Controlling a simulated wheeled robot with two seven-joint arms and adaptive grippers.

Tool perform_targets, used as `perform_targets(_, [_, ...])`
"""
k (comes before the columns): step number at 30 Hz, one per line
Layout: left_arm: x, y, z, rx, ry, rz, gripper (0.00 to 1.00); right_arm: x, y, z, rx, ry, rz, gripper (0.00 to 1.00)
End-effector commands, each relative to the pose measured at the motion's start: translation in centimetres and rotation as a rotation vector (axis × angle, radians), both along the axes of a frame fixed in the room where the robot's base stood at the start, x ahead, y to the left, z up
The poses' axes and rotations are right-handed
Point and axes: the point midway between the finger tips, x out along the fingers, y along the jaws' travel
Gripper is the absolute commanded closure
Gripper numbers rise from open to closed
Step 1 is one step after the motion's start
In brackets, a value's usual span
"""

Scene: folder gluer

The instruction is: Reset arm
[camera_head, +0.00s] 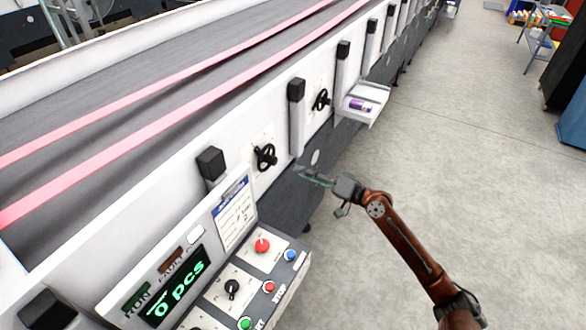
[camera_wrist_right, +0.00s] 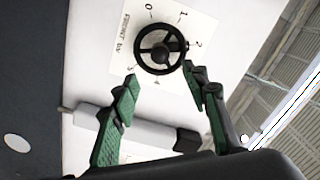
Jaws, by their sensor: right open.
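My right gripper (camera_head: 312,175) reaches in from the lower right in the head view and hangs beside the white side of the machine. In the right wrist view the right gripper (camera_wrist_right: 161,85) is open, with its green finger pads apart and nothing between them. A black handwheel (camera_wrist_right: 160,47) with a numbered dial plate (camera_wrist_right: 125,60) lies beyond the fingertips; I cannot tell how far. In the head view a black handwheel (camera_head: 265,157) is left of the gripper, and another handwheel (camera_head: 321,99) is farther along the machine. My left gripper is not in view.
The control panel (camera_head: 215,265) with buttons and a green "0 pcs" display is at the lower left. Black-ended levers (camera_head: 296,90) line the machine. A white tray (camera_head: 365,107) holds a purple item (camera_head: 360,105). The grey floor (camera_head: 470,150) is open at the right.

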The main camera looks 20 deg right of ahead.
Motion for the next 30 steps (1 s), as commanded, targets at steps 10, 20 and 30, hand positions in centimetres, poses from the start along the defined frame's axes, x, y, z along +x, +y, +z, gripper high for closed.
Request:
perform_targets(10, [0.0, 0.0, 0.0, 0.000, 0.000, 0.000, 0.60, -0.7, -0.6, 0.0, -0.001, 0.000, 0.001, 0.58])
perform_targets(20, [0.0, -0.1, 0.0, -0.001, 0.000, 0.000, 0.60, -0.5, -0.8, -0.4, -0.002, 0.004, -0.006, 0.58])
perform_targets(30, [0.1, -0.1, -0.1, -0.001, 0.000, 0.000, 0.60, 1.2, -8.9, -16.6, -0.146, 0.131, -0.232, 0.58])
